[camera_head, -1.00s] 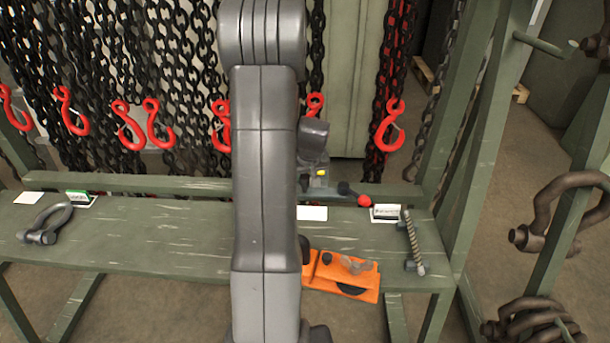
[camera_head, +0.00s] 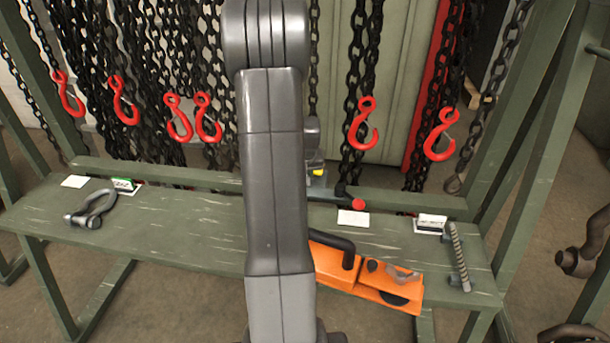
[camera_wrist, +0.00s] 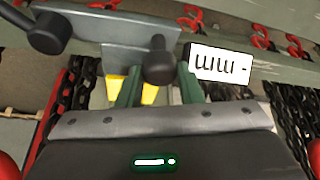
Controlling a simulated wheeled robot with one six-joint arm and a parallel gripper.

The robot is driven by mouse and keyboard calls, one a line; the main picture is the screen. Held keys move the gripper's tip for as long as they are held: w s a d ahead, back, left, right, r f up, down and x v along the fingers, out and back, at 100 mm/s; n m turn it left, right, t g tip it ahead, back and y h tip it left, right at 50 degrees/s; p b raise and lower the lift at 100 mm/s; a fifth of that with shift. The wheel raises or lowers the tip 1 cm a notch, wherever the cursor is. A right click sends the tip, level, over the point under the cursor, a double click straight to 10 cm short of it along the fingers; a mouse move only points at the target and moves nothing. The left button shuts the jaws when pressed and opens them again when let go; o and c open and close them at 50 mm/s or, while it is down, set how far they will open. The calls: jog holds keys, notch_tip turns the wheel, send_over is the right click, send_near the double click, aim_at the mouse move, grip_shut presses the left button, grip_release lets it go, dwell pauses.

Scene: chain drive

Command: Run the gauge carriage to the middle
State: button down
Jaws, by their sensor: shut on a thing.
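In the wrist view, my gripper (camera_wrist: 133,93) is shut on a grey part (camera_wrist: 108,38) with dark round knobs, which I take to be the gauge carriage. Yellow pieces show at its fingertips. A white card (camera_wrist: 221,63) with black marks is just to its right. In the head view my arm hides most of the gripper and carriage. A small yellow piece (camera_head: 319,172) shows just right of the arm, above the bench. A dark lever with a red ball (camera_head: 358,204) is close by on the right. The carriage's exact place along its travel cannot be told.
On the green bench (camera_head: 190,228) lie a grey shackle (camera_head: 91,209) at left, an orange tool (camera_head: 378,277) right of my arm, and a threaded rod (camera_head: 459,255) at far right. Chains with red hooks (camera_head: 362,125) hang behind. The bench's left middle is clear.

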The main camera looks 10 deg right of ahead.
jog(key=c, duration=1)
grip_release()
jog(key=shift+d, duration=0.1)
jog(key=shift+r, duration=0.1)
jog(key=v, duration=1.3)
jog(key=shift+s+r, duration=0.25)
jog(key=shift+c, duration=0.2)
